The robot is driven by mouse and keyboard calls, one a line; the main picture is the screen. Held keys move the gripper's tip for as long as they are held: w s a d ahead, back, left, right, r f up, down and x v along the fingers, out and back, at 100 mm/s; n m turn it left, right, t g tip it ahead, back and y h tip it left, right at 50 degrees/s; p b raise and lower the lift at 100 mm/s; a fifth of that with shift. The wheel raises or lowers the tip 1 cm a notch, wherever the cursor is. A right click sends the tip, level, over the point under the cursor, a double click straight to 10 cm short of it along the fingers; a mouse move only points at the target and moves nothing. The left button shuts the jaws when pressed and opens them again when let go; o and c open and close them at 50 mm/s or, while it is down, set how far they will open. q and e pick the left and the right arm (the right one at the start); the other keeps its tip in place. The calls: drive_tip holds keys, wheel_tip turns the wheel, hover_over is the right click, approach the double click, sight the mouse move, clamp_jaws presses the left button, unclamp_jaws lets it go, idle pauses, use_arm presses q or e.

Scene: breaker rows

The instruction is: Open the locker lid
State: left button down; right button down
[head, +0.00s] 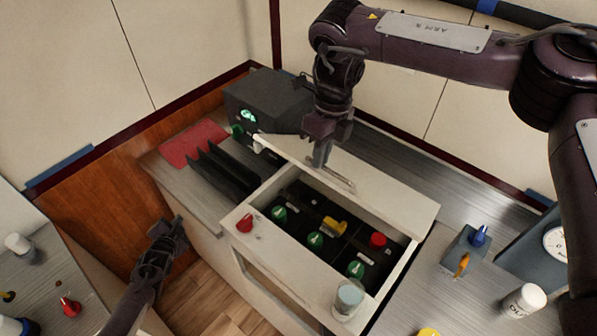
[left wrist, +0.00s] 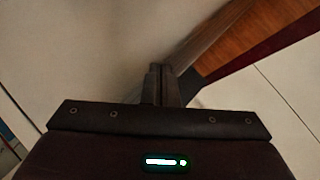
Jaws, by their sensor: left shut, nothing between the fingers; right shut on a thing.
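The white locker (head: 240,218) stands in the middle of the head view. Its pale lid (head: 395,198) is clear of the front rim and covers only the back part, so the inside shows. I cannot tell whether the lid is slid back or tilted. My right gripper (head: 320,160) comes down from above and is shut on the lid's handle (head: 345,184). My left gripper (head: 178,222) is shut and empty, low at the left, apart from the locker. Its closed fingers also show in the left wrist view (left wrist: 161,82).
Inside the locker are green knobs (head: 316,239), a yellow one (head: 334,226) and a red one (head: 378,240). A dark box (head: 268,98) and black rack (head: 222,170) stand behind left.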

use_arm(q)
drive_tip(key=w+r+m+t, duration=0.2)
drive_tip(key=w+r, duration=0.3)
drive_tip(key=r, duration=0.3)
use_arm(e)
drive_tip(key=shift+d+f, duration=0.15)
drive_tip(key=shift+d, duration=0.15)
drive_tip(key=shift+w, duration=0.1)
use_arm(q)
drive_tip(key=s+d+r+m+h, duration=0.2)
drive_tip(key=s+d+m+h, duration=0.1)
drive_tip(key=d, duration=0.2)
drive_tip(key=s+d+r+m+t+h, duration=0.1)
drive_tip(key=s+d+r+m+h, duration=0.1)
drive_tip(key=d, duration=0.4)
drive_tip(key=s+d+r+m+h, duration=0.3)
drive_tip(key=s+d+h, duration=0.1)
drive_tip(key=s+d, duration=0.1)
drive_tip(key=shift+d+r+m+t, duration=0.25)
drive_tip(key=shift+d+m+t, duration=0.05)
drive_tip(key=shift+d+t, duration=0.1)
drive_tip(key=s+d+r+m+g+h, duration=0.1)
drive_tip(key=s+d+r+m+h, duration=0.4)
drive_tip(key=s+d+r+h, duration=0.45)
drive_tip(key=y, duration=0.3)
approach(309, 160)
drive_tip(key=x, duration=0.6)
drive_tip(key=shift+w, duration=0.15)
